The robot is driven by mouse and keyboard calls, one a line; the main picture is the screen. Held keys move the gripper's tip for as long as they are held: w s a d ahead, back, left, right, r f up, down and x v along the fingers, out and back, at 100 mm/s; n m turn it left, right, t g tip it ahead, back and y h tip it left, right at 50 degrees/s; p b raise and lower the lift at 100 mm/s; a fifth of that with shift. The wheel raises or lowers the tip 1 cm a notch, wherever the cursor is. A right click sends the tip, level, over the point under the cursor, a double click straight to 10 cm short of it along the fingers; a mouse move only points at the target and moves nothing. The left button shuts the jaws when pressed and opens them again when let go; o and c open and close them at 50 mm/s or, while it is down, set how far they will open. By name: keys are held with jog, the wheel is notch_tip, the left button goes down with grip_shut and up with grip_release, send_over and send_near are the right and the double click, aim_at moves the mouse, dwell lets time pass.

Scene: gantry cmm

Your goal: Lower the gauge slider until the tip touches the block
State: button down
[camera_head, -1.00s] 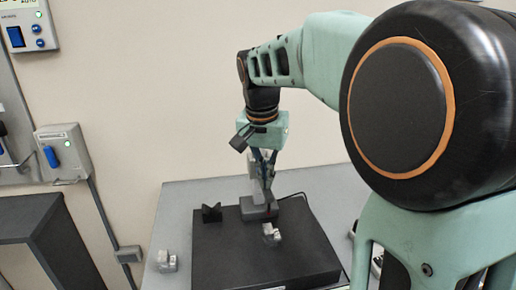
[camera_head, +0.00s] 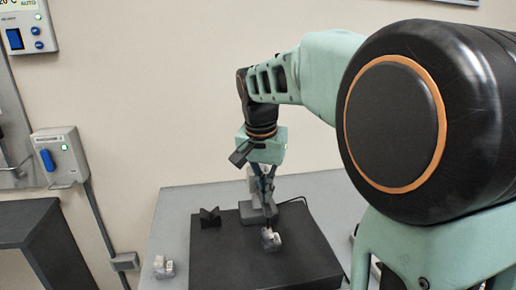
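The height gauge (camera_head: 249,182) stands on the black plate, with a pale upright and a grey base (camera_head: 251,213). My gripper (camera_head: 267,203) points down in front of the upright, its fingers close together at the gauge. The slider and its tip are too small and too covered by the fingers to make out clearly. I cannot tell if the fingers are shut on the slider. A small grey metallic block (camera_head: 271,241) is on the plate just below the fingers. I cannot tell whether the tip touches it.
The black plate (camera_head: 300,262) lies on a grey table (camera_head: 180,215). A black V-shaped block (camera_head: 210,218) stands at its back left. A small metallic part (camera_head: 163,267) is on the table at left. A cable (camera_head: 295,200) runs behind the gauge. My arm covers the right side.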

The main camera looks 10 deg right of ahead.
jog(key=shift+f+b, duration=0.45)
jog(key=shift+f, duration=0.3)
dwell(0.6)
jog(key=shift+r, duration=0.1)
jog(key=shift+r+p, duration=3.05)
jog(key=shift+r, duration=0.45)
